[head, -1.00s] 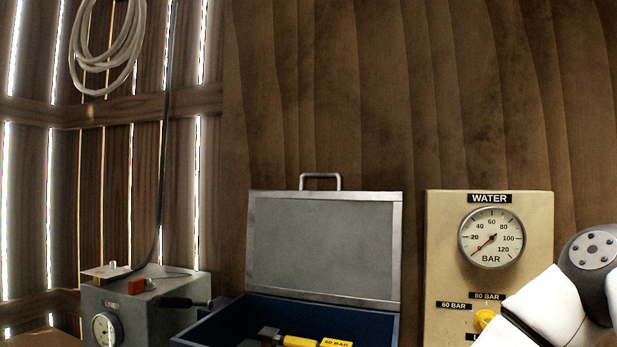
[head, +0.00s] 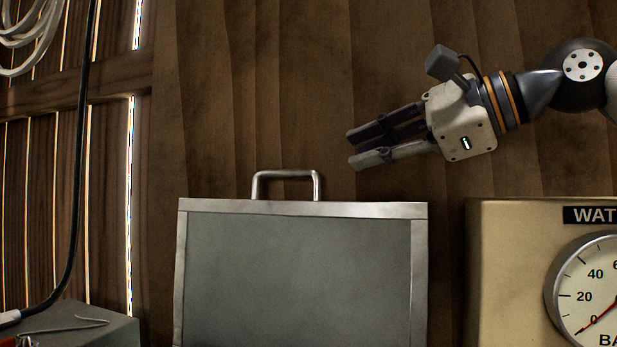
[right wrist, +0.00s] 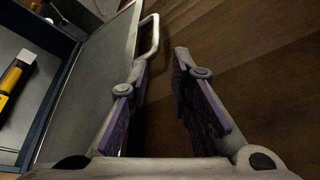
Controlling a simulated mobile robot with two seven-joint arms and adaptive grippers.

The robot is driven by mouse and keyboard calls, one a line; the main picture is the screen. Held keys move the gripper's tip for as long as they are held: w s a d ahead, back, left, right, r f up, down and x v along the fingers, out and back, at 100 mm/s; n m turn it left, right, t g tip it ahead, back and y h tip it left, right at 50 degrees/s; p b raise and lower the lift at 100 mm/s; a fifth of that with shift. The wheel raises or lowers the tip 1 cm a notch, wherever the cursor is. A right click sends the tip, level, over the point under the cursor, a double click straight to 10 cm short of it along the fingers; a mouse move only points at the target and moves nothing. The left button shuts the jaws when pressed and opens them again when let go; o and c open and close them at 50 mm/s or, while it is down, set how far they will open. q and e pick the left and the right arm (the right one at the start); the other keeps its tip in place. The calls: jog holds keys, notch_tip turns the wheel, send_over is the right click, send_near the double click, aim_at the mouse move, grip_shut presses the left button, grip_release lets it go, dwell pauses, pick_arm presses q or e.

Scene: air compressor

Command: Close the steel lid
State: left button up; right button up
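The steel lid (head: 300,270) stands open and upright in the head view, a grey panel in a bright metal frame. Its handle (head: 286,174) sticks up from the top edge. In the right wrist view the lid (right wrist: 98,75) and its handle (right wrist: 150,35) are at the left. My right gripper (head: 352,150) is above the lid's top right corner, to the right of the handle. Its fingers point left and are apart, with nothing between them; in the right wrist view a clear gap shows between the fingers (right wrist: 160,85). My left gripper is not in view.
A beige panel with a pressure gauge (head: 592,300) stands at the right. A grey box (head: 80,328) with a black hose is at the lower left. The right wrist view shows the blue box wall (right wrist: 52,105) and a yellow tool (right wrist: 15,75) inside. A wooden wall is behind.

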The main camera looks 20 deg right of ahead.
aim_at(298, 170)
jog(key=x, duration=0.7)
jog(key=a+x, duration=0.1)
jog(key=x, duration=0.3)
jog(key=shift+s+a, duration=0.2)
grip_shut()
